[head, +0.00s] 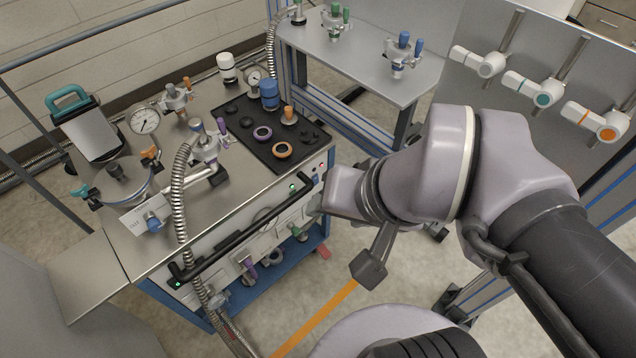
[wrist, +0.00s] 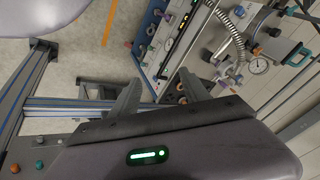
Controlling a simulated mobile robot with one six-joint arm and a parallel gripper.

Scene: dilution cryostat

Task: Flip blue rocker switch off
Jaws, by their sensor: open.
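The steel-topped cart (head: 185,240) has a front panel with small lights and controls at its right end, a red light (head: 321,166) and a green light (head: 293,188) among them. A small bluish spot (head: 315,180) between them may be the blue rocker switch; its position, on or off, is too small to tell. My gripper is just right of this panel end in the head view, its fingers mostly hidden by my wrist. In the wrist view my gripper (wrist: 160,78) shows two parted, empty fingers, with the cart panel (wrist: 172,42) beyond them. I see no contact with the panel.
A black handlebar (head: 245,232) runs along the cart front. A flexible metal hose (head: 178,190) hangs over the front edge. A black tray (head: 262,120) with rings and knobs lies on top. A second table (head: 350,60) and a valve panel (head: 520,105) stand behind my arm.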

